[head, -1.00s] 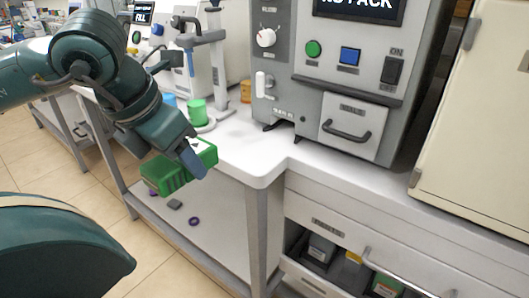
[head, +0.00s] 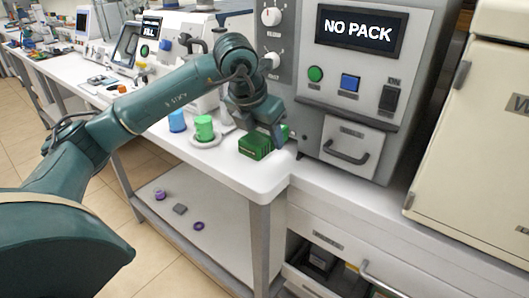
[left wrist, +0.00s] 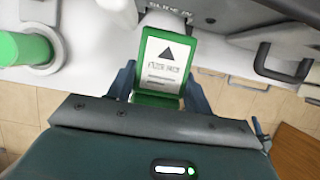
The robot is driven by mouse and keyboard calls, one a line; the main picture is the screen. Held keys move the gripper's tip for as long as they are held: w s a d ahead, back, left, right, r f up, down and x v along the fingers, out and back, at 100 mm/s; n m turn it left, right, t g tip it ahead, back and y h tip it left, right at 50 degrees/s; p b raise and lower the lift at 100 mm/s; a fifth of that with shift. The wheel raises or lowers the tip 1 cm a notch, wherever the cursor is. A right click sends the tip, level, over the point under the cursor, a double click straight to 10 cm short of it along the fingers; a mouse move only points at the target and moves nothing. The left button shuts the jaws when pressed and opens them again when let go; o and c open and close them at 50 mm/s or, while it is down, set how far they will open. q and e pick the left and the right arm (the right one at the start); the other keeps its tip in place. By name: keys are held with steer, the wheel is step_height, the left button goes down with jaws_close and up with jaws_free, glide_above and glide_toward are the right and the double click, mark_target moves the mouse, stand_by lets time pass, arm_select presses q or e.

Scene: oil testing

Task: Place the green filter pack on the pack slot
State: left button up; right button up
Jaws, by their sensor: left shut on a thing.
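The green filter pack (head: 256,147) is in my left gripper (head: 266,138), at the machine end of the white counter, in front of the lower left part of the grey machine. In the left wrist view the pack (left wrist: 165,65) sits between the two blue fingers (left wrist: 160,90), its white label with a black triangle facing the camera. Its far end is close to a white part of the machine. I cannot tell whether the pack touches the counter or the machine. The pack slot cannot be made out clearly. My right gripper is not in view.
The grey machine's screen (head: 361,31) reads "NO PACK". A green cup (head: 204,127) on a white dish and a blue cup (head: 177,121) stand left of the pack. A drawer (head: 345,148) with a dark handle is to the right. An open drawer below holds several packs.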

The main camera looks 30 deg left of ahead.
mark_target(268, 165)
arm_select(q)
step_height(268, 165, down, 5)
steer(key=shift+s+f, duration=0.15)
steer(key=shift+f, duration=0.05)
steer(key=shift+w+f, duration=0.2)
steer(key=shift+f, duration=0.2)
steer(key=shift+f, duration=0.1)
steer(key=shift+f, duration=0.15)
steer(key=o, duration=1.1)
steer(key=shift+c, duration=0.2)
